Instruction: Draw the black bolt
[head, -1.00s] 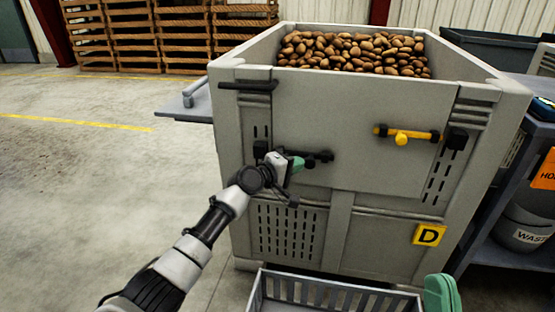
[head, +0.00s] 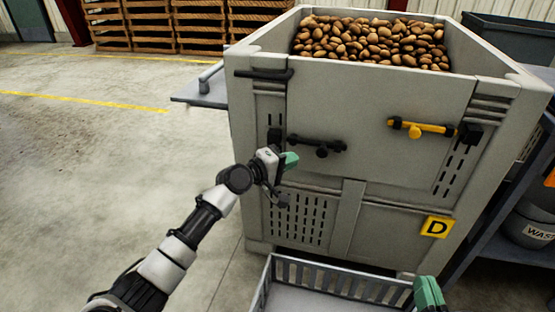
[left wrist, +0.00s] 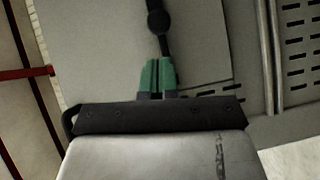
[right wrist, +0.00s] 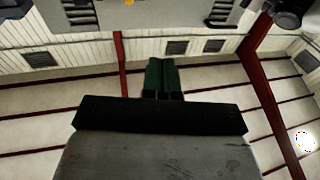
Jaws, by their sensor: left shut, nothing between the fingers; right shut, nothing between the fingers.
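The black bolt (head: 308,142) lies level across the grey bin's (head: 390,90) front door at its left side, with a round black knob (head: 322,152) near its right part. My left gripper (head: 290,160) is shut and empty, just left of and a little below the knob, apparently apart from it. In the left wrist view the bolt and knob (left wrist: 158,22) show beyond the closed green fingers (left wrist: 157,77). My right gripper (head: 428,292) is at the lower right of the head view, low in front of the bin; the right wrist view shows its fingers (right wrist: 165,77) shut and empty.
A yellow bolt (head: 422,127) sits at the door's right. Another black bar (head: 264,73) is at the upper left. Potatoes (head: 370,42) fill the bin. A grey crate (head: 335,275) stands in front, a side shelf (head: 203,92) at left. The left floor is clear.

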